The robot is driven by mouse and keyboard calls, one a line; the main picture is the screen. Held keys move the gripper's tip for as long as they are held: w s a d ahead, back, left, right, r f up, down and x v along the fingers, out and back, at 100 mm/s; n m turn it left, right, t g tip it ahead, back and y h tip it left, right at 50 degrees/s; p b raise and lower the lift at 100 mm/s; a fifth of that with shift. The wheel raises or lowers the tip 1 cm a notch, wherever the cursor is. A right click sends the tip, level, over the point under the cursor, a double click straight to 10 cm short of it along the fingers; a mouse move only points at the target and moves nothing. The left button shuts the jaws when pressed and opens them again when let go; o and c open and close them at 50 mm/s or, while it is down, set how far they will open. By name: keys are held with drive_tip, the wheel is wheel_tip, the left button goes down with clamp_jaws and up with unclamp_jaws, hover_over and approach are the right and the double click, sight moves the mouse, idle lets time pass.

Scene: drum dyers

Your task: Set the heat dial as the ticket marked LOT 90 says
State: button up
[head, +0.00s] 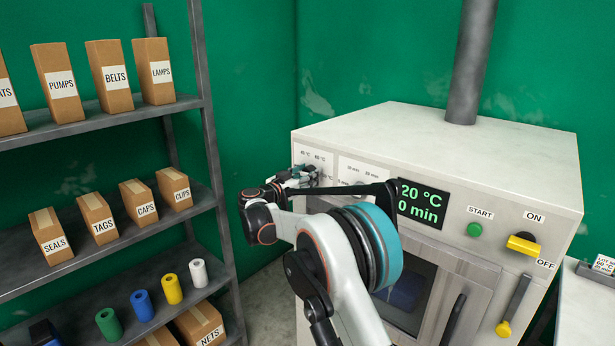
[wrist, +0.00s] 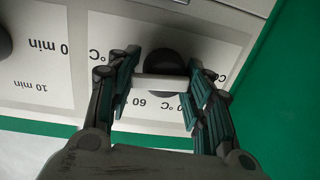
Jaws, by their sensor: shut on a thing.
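My gripper (head: 303,174) is at the upper left of the oven's front, over the heat panel with °C marks. In the wrist view my gripper (wrist: 160,84) is shut on the pale bar of the heat dial (wrist: 167,62), one finger at each end. The dial has a dark round body. Its plate shows upside-down °C marks, among them a 60. The display (head: 421,203) reads 20 °C and 0 min. A ticket (head: 604,264) lies at the right edge of the head view; LOT shows, but the rest is too small to read surely.
The white oven (head: 440,150) has a minute panel (head: 363,172) right of the heat panel, a green START button (head: 474,230) and a yellow ON/OFF lever (head: 522,245). A shelf (head: 105,240) with labelled boxes and coloured rolls stands left.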

drive_tip(key=shift+a+r+m, duration=0.1)
drive_tip(key=shift+a+m, duration=0.25)
drive_tip(key=shift+m, duration=0.45)
drive_tip(key=o, duration=0.9)
drive_tip(key=shift+a, duration=0.25)
drive_tip(key=shift+d, duration=0.2)
